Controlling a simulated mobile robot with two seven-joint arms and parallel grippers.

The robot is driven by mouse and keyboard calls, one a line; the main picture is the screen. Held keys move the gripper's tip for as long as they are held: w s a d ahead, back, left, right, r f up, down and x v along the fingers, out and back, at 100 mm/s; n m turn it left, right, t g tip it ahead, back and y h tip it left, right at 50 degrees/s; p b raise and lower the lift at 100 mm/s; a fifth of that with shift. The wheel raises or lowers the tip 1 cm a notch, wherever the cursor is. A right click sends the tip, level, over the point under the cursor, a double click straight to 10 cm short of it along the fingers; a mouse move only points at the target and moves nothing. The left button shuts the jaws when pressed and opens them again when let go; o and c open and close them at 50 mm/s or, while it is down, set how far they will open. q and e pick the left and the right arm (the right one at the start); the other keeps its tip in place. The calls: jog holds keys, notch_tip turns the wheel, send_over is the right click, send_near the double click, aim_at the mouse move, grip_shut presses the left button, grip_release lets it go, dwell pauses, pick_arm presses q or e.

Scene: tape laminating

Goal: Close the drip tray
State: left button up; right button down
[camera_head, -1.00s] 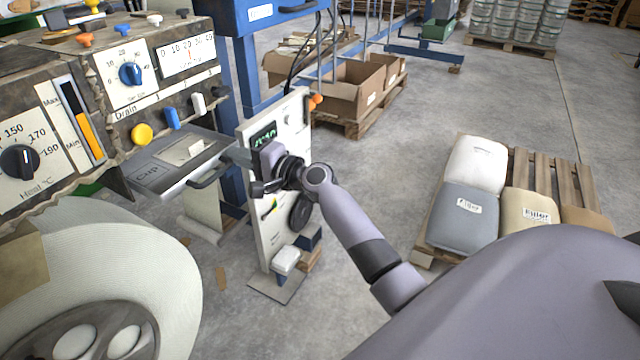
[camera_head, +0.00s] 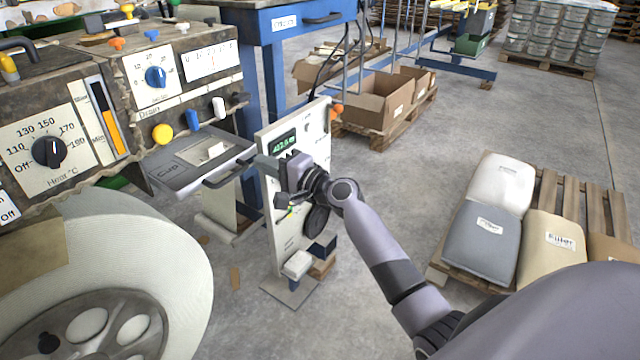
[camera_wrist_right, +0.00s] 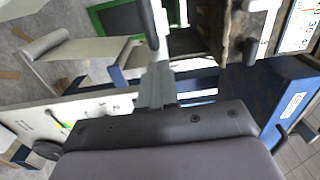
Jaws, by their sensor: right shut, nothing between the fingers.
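The drip tray (camera_head: 178,178) is a grey, shallow drawer marked "Cup". It juts out below the machine's control panel, with a pale piece on its top. Its dark bar handle (camera_head: 228,174) runs along the front edge. My right gripper (camera_head: 262,163) is shut and empty, just beside the right end of the handle. Whether it touches the handle cannot be told. In the right wrist view the shut fingers (camera_wrist_right: 155,85) point at a dark bar (camera_wrist_right: 149,24), apparently the handle. My left gripper is not in view.
A white upright panel (camera_head: 290,225) with a green display stands close behind my right gripper. A large pale roll (camera_head: 165,260) fills the lower left. A pallet with sacks (camera_head: 495,220) is at the right. Grey floor is clear between the panel and the pallet.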

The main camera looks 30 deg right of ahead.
jog(key=v, duration=1)
jog(key=shift+s+p, duration=0.3)
jog(key=shift+p, duration=0.1)
jog(key=s+a+f+n+g+h, duration=0.1)
jog(key=s+a+f+n+g, duration=0.1)
jog(key=s+f+n, duration=0.45)
jog(key=s+a+f+n+g+h, duration=0.1)
jog(key=s+a+f+g+h, duration=0.2)
jog(key=f, duration=0.6)
jog(key=s+a+f+n+g, duration=0.1)
jog(key=s+a+f+n, duration=0.2)
jog(key=s, duration=0.5)
jog(key=s+a+f+n, duration=0.1)
jog(key=s+f+n, duration=0.2)
jog(key=s+n, duration=0.3)
notch_tip(320, 180, up, 12)
jog(key=s+d+p, duration=0.1)
jog(key=p, duration=1.4)
jog(key=shift+s+r+m+h, duration=0.2)
jog(key=shift+s+m+h, duration=0.15)
jog(key=shift+h, duration=0.05)
